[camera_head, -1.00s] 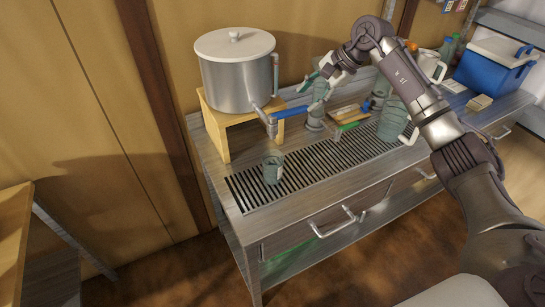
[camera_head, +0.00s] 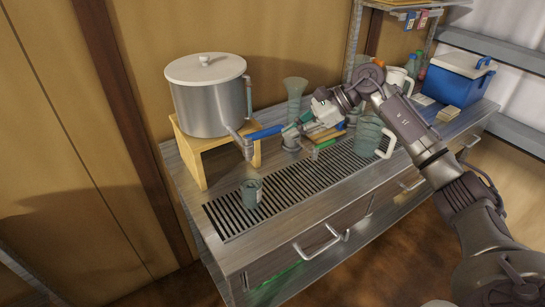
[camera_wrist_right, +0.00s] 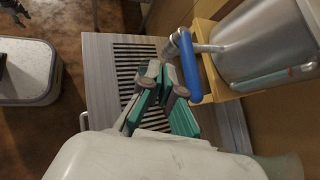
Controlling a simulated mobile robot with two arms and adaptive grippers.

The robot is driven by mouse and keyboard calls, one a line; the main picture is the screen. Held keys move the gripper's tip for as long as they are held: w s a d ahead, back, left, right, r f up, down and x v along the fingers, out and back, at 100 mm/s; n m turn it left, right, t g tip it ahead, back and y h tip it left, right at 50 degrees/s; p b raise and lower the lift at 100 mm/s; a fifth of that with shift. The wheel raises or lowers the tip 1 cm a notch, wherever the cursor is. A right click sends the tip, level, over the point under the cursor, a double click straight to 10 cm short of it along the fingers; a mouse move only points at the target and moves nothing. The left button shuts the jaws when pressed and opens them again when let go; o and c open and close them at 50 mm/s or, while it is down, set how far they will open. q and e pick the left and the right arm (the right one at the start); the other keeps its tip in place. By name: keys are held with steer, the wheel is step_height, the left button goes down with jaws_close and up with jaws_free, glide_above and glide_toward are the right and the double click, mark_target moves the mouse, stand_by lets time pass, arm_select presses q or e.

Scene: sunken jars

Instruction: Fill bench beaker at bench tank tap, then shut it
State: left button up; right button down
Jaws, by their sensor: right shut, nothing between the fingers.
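The bench tank (camera_head: 208,108) is a steel pot with a white lid on a wooden stand. Its tap (camera_head: 246,146) has a blue lever (camera_head: 266,132) pointing right, also seen in the right wrist view (camera_wrist_right: 190,70). The bench beaker (camera_head: 251,193), small and greenish, stands upright on the grate, below and slightly in front of the tap. I see no water stream and cannot tell its water level. My right gripper (camera_head: 290,127) is shut and empty, its green-padded fingers (camera_wrist_right: 163,75) close beside the lever's free end; contact is unclear. My left gripper is out of view.
A slotted drain grate (camera_head: 300,182) runs along the bench. A tall flared glass (camera_head: 295,92) stands behind my right gripper. A larger handled jug (camera_head: 368,134) stands to its right. A blue cooler (camera_head: 456,82) and bottles fill the far right end.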

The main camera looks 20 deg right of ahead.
steer(key=s+d+f+m+t+y+b, duration=0.3)
steer(key=d+m+t+b, duration=0.1)
steer(key=m, duration=0.7)
steer(key=s+d+f+m+t+y+b, duration=0.2)
steer(key=s+d+f+m+t+b, duration=0.15)
steer(key=m, duration=0.75)
steer(key=p, duration=0.3)
glide_toward(266, 135)
steer(key=a, duration=0.4)
steer(key=w+t+p, duration=0.1)
steer(key=w, duration=0.2)
steer(key=shift+r, duration=0.1)
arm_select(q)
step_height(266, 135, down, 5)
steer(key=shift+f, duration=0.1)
arm_select(e)
steer(key=shift+w, duration=0.4)
